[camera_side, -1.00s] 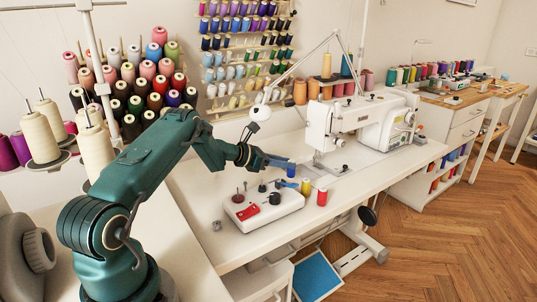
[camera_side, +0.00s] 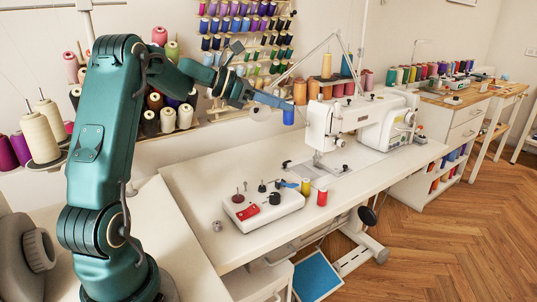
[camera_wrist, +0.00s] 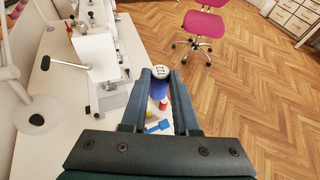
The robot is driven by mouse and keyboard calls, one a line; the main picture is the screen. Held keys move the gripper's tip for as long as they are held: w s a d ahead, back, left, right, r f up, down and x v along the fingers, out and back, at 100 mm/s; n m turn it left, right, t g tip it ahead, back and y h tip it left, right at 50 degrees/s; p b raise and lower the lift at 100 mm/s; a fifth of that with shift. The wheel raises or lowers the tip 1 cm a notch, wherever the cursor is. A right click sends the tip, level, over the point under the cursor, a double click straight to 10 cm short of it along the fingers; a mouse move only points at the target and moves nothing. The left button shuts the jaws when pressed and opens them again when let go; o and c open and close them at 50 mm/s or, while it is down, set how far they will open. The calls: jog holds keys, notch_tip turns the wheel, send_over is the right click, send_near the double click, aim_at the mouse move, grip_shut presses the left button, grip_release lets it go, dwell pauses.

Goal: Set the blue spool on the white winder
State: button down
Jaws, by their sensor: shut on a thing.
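My gripper (camera_side: 284,102) is raised high above the table and shut on the blue spool (camera_side: 288,117). The spool hangs roughly upright below the fingertips, well clear of the table. In the wrist view the blue spool (camera_wrist: 159,89) sits between the two fingertips, its pale top end facing the camera. The white winder (camera_side: 288,206) rests on the table, below and left of the spool in the side view. It carries dark pegs, a red part and a blue lever. In the wrist view the winder is mostly hidden behind my gripper.
A yellow spool (camera_side: 306,187) and a red spool (camera_side: 322,198) stand at the winder's right. A white sewing machine (camera_side: 345,125) stands on the table to the right. A lamp arm (camera_side: 300,66) crosses behind my gripper. The table's left part is clear.

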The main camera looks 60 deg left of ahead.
jog(key=s+d+m+g+h, duration=0.4)
jog(key=s+d+m+h, duration=0.15)
jog(key=s+d, duration=0.9)
jog(key=s+a+f+m+g+y, duration=0.3)
jog(key=s+f+m+g, duration=1.25)
jog(key=m+g, duration=0.4)
jog(key=w+a+r+m+t+y, duration=0.2)
jog(key=a+m+t+y, duration=0.2)
jog(key=a+m+y, duration=1.35)
jog(key=w+r+m+t+y, duration=0.2)
jog(key=w+m+t+y, duration=0.2)
jog(key=w+m+t, duration=0.5)
jog(key=w+d+f+m+t+h, duration=0.1)
jog(key=w+d+m+t+h, duration=0.15)
jog(key=w+d+t, duration=0.35)
jog(key=shift+w+a+f+m+g+y, duration=0.15)
jog(key=shift+f+g, duration=0.25)
jog(key=shift+f, duration=0.5)
jog(key=shift+w+a+f+m+g+y, duration=0.15)
jog(key=shift+w+f+g, duration=0.2)
jog(key=shift+f, duration=0.5)
jog(key=shift+w+a+f+g+y, duration=0.15)
jog(key=shift+f+g, duration=0.25)
jog(key=shift+f, duration=0.5)
